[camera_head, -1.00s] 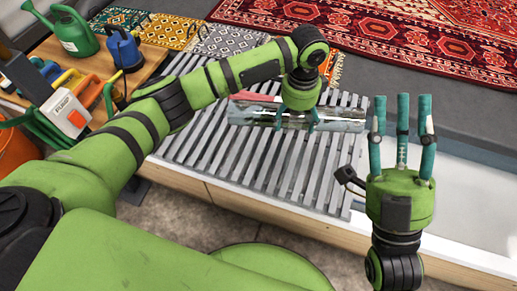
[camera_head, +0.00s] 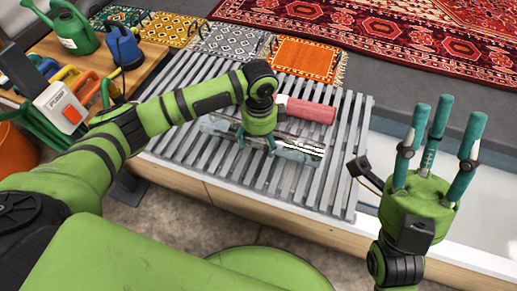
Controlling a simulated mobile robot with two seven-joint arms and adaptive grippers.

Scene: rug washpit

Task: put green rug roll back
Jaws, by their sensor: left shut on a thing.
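My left gripper (camera_head: 257,142) points down over the slatted rack and is shut on a clear, shiny, wrapped-looking roll (camera_head: 300,150). The roll lies slantwise in the picture, just in front of a pinkish-red roll (camera_head: 311,111). Its middle is partly hidden by the gripper, and I cannot tell whether it touches the slats. I cannot make out a clear green colour on it. My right gripper (camera_head: 440,125) is at the right with its fingers pointing up, spread apart and empty.
The grey slatted rack (camera_head: 345,170) has bare slats around the rolls. A white basin (camera_head: 490,215) lies to its right. Small patterned rugs (camera_head: 310,58) and a large red rug (camera_head: 380,28) lie behind. A wooden bench (camera_head: 160,68) at left holds a watering can (camera_head: 70,28) and tools.

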